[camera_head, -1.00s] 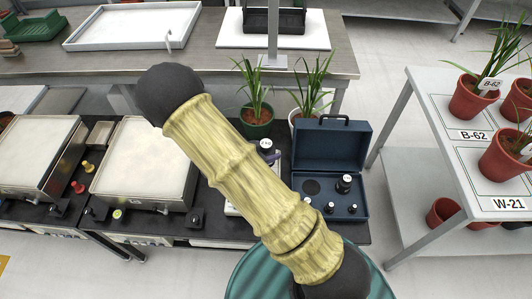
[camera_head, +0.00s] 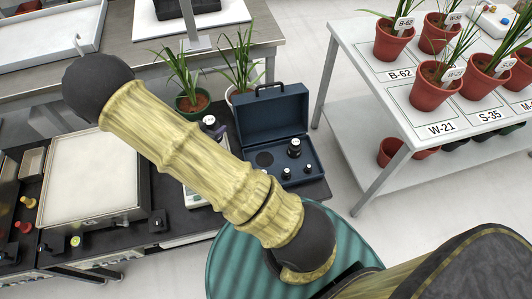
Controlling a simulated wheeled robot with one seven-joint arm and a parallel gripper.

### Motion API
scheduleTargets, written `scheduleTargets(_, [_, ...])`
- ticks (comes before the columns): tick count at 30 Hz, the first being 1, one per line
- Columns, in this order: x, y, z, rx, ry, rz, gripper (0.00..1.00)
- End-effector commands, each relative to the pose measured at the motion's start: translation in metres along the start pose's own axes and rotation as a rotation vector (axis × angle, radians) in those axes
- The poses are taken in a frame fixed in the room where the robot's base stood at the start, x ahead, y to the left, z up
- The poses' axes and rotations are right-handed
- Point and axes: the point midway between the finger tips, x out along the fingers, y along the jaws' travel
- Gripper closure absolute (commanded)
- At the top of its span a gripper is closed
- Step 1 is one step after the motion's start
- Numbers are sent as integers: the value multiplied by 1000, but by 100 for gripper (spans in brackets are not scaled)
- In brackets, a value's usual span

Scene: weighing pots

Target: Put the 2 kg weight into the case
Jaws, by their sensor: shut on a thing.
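The dark blue case (camera_head: 270,112) stands open on the black bench, lid up at the back. Its tray holds a larger black weight (camera_head: 294,148) and smaller ones, and has an empty round recess (camera_head: 264,159). A large black weight with a pale top label (camera_head: 208,120), which I take for the 2 kg weight, shows left of the case at my arm's edge; its label is too small to read. A purple piece of my gripper (camera_head: 217,131) shows against it, shut on it. The rest of the gripper and the weight's underside are hidden behind my arm.
A white scale (camera_head: 194,194) is partly hidden behind my arm. A white table (camera_head: 380,110) with red pots is at the right, with open floor between.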

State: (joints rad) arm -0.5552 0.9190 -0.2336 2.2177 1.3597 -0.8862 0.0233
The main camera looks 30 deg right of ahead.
Motion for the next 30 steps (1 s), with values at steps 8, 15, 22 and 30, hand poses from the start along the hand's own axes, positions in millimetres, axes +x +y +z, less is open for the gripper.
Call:
scheduleTargets(8, [24, -14, -11, -67, 8, -132, 100])
scheduleTargets(15, [40, -28, -10, -136, 8, -258, 100])
scheduleTargets(22, [54, -41, -4, -205, 8, -387, 100])
scheduleTargets(30, [64, -54, 12, -296, 8, -554, 100])
